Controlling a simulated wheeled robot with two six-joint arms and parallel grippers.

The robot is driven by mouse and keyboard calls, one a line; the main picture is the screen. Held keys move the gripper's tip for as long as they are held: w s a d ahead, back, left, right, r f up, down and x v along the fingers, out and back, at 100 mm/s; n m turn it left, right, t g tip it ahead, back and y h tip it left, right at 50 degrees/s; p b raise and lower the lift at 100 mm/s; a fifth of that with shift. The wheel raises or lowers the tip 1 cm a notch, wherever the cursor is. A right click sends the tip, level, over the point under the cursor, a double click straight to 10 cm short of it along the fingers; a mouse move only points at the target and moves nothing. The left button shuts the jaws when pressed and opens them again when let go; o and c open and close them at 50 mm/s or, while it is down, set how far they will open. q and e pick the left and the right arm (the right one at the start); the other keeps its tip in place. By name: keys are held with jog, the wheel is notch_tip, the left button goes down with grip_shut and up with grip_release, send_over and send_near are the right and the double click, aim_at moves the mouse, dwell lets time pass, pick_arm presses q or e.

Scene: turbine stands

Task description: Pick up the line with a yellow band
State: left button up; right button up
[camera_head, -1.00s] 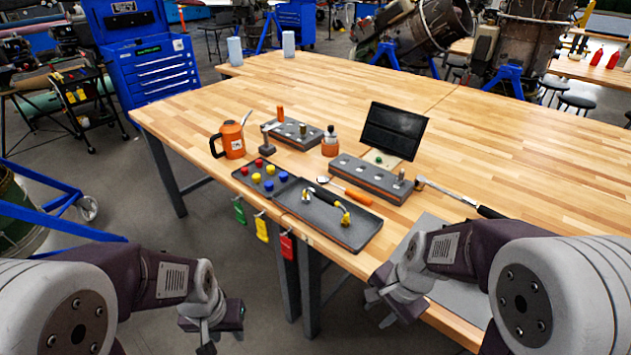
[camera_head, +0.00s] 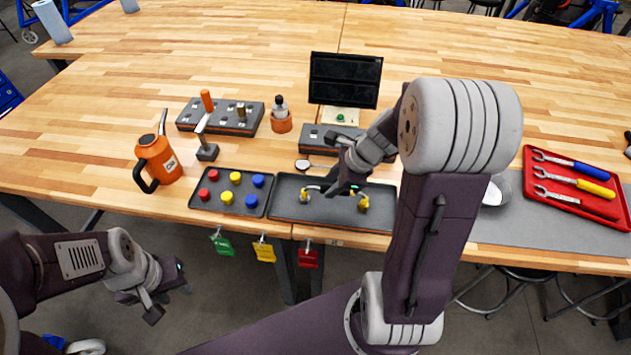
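The line, dark with yellow fittings at its ends, lies in the dark tray (camera_head: 288,208) at the table's front edge. Its right yellow end (camera_head: 362,204) and part of its left end (camera_head: 306,192) show in the head view. The middle is hidden by my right gripper (camera_head: 342,188), which is over the tray at the line. I cannot tell whether its fingers touch the line or are closed. My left gripper (camera_head: 168,302) hangs off the table's front edge at the lower left, with its fingers apart and empty.
A tray of red, yellow and blue caps (camera_head: 232,191) adjoins on the left, with an orange jug (camera_head: 158,160) beyond. Grey blocks (camera_head: 222,117), an orange bottle (camera_head: 281,118) and a dark screen (camera_head: 345,80) stand behind. A red wrench tray (camera_head: 575,183) lies right. The far table is clear.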

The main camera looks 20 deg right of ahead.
aim_at(331, 202)
jog(key=shift+d+r+m, duration=0.1)
jog(key=shift+d+m, duration=0.2)
jog(key=shift+d, duration=0.55)
jog(key=shift+s+d+p, duration=0.3)
jog(key=shift+s+d, duration=0.25)
jog(key=shift+d, duration=0.25)
jog(key=shift+m, duration=0.3)
jog(key=b+x, duration=0.1)
jog(key=x, duration=0.3)
jog(key=shift+w+a+r, duration=0.1)
jog(key=shift+a, duration=0.05)
jog(key=shift+w+f, duration=0.1)
jog(key=shift+f, duration=0.2)
jog(key=b+x, duration=0.2)
jog(key=x, duration=0.2)
jog(key=shift+f, duration=0.15)
jog(key=shift+w+f, duration=0.15)
jog(key=shift+f, duration=0.05)
jog(key=c, duration=0.3)
grip_shut()
